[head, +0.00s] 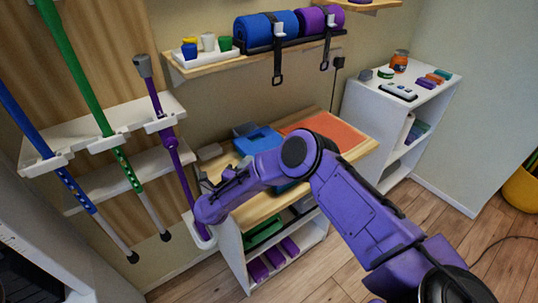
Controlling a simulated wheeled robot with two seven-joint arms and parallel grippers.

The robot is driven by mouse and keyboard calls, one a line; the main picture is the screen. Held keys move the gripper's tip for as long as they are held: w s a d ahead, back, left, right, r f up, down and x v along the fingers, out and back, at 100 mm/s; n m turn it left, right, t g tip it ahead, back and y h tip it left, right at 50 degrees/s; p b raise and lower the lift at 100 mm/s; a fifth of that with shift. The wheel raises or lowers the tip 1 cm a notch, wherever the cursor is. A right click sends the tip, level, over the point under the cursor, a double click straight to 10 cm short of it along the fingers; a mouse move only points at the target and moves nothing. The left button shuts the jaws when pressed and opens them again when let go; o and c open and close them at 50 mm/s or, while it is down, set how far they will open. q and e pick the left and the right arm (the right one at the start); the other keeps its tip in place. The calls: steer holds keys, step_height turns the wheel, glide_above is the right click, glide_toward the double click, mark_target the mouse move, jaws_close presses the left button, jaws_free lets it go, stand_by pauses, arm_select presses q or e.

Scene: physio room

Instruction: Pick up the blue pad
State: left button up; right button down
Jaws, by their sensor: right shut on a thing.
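The blue pad (260,141) is on the wooden top of a low white cabinet, beside an orange mat. More blue shows below my right arm; I cannot tell whether it is the same pad. My purple right arm crosses in front of the cabinet top and hides part of it. My right gripper (226,180) is at the left end of the top, close to the blue pad's near left side. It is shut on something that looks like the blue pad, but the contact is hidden. My left gripper is not in view.
The orange mat (325,131) covers the right of the cabinet top (258,211). Purple (170,150), green and blue poles stand in a rack at left. A shelf (200,63) with rolled mats hangs above.

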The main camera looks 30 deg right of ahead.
steer(key=shift+r, duration=0.15)
steer(key=shift+r, duration=0.3)
steer(key=r, duration=0.3)
steer(key=shift+s, duration=0.25)
steer(key=s+r+b, duration=0.1)
steer(key=s+r, duration=0.3)
steer(key=s, duration=0.2)
steer(key=s+a+r+b, duration=0.1)
steer(key=s+r, duration=0.4)
steer(key=s, duration=0.2)
steer(key=shift+s+a, duration=0.15)
steer(key=shift+s, duration=0.1)
